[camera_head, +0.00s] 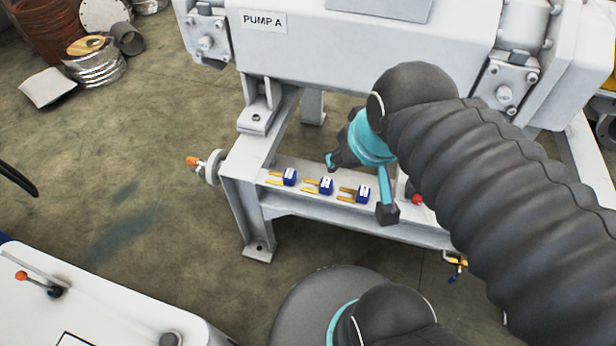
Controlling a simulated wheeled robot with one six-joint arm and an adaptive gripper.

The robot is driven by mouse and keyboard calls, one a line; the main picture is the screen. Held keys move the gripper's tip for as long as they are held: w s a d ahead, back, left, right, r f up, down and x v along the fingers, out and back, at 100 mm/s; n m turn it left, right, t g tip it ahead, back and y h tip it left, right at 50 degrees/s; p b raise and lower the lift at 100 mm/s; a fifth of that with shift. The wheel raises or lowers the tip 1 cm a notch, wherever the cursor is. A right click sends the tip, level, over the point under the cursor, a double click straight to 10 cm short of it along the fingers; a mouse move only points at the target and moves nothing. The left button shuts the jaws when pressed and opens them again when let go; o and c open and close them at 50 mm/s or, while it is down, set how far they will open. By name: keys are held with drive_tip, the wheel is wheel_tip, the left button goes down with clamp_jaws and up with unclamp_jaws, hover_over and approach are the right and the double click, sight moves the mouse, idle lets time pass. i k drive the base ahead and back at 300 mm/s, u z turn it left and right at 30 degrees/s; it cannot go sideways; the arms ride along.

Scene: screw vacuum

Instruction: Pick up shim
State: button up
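Three shims with blue blocks and yellow forked tongues lie in a row on the light grey frame beam (285,210) below Pump A. They are the left shim (289,177), the middle shim (325,186) and the right shim (362,194). Each blue block bears a white label too small to read. My gripper (361,188), teal with dark fingertips, is open above the beam at the right end of the row. No shim is between the fingertips in a visible grasp.
The white Pump A body (370,40) stands behind the beam. A red knob (417,199) sits just right of my gripper. An orange-handled fitting (192,161) sticks out at the beam's left end. Metal parts (95,65) lie on the floor, back left. Floor left of the frame is open.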

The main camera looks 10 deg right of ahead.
sight(289, 177)
drive_tip(key=u, duration=0.55)
drive_tip(key=k, duration=1.3)
drive_tip(key=u, duration=0.95)
drive_tip(key=i, duration=0.55)
drive_tip(key=z, duration=0.25)
